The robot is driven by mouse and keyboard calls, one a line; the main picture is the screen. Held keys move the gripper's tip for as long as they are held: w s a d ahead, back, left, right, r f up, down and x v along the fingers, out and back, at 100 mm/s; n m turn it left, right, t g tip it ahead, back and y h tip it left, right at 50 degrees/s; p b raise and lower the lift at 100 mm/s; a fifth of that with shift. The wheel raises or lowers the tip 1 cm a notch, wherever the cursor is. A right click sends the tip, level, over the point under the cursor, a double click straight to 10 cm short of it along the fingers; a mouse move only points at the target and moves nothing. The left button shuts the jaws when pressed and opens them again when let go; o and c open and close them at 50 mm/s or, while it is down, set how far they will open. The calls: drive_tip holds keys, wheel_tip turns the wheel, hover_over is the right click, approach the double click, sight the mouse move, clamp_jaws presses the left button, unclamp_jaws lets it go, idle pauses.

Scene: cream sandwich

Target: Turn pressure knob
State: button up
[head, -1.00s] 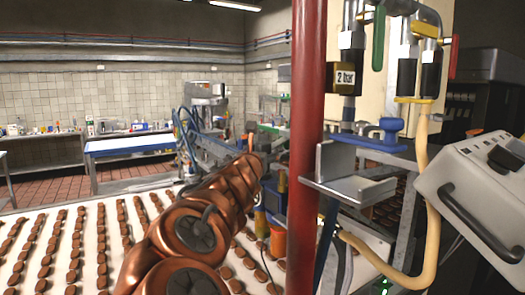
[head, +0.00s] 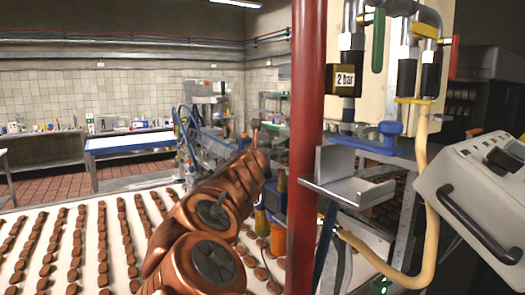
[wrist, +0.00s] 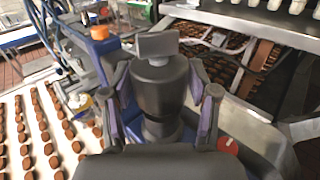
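In the wrist view a dark grey round knob (wrist: 160,88) with a flat lighter grey block on top stands between the fingers of my gripper (wrist: 160,82). The two fingers, with purplish pads, are spread apart, one on each side of the knob and close to it. I cannot tell whether they touch it. A blue surface shows around the knob's lower part. In the head view my copper-coloured arm reaches away toward the machine behind the red post, and it hides the gripper and the knob.
A red post (head: 306,120) stands just right of my arm. A small "2 bar" sign (head: 345,78) hangs by pipes. An orange-capped part (wrist: 100,33) is left of the knob. A red round button (wrist: 228,146) is at right. Rows of brown biscuits lie on a white conveyor (head: 88,250).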

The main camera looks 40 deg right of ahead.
drive_tip(key=c, duration=0.8)
drive_tip(key=shift+o, duration=0.2)
drive_tip(key=t+y+b, duration=0.1)
drive_tip(key=b, duration=0.2)
drive_tip(key=shift+f+n, duration=0.2)
drive_tip(key=shift+n, duration=0.1)
drive_tip(key=shift+r+n+t+y+b, duration=0.2)
drive_tip(key=shift+n+t+y+b, duration=0.25)
drive_tip(key=shift+b, duration=0.25)
drive_tip(key=o, duration=1.2)
drive_tip(key=shift+v, duration=6.05)
